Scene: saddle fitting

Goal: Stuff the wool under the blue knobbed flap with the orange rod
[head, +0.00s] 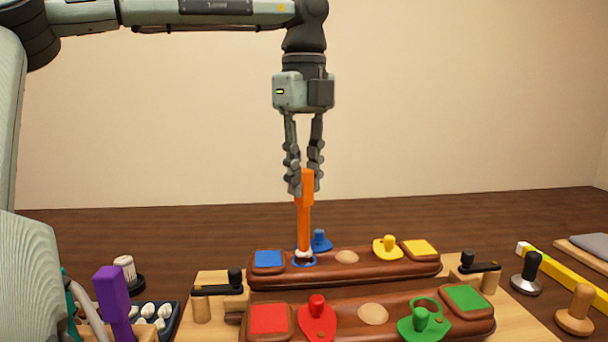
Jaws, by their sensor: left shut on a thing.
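My left gripper (303,188) points down and is shut on the upper part of the orange rod (304,225). The rod stands nearly upright over the blue-rimmed opening (304,263) in the rear brown saddle panel. A bit of white wool (303,252) shows at the rod's lower end, at the opening; I cannot tell how deep it sits. The blue knobbed flap (320,242) is swung aside, behind and right of the opening. My right gripper is out of view.
The rear panel (345,262) also bears a blue patch, a yellow knobbed flap (387,247) and a yellow patch. The front panel (373,314) has red and green flaps. Black-handled clamps (234,280) flank them. A purple-handled tool (112,295) and a tray of white tufts (150,315) stand left.

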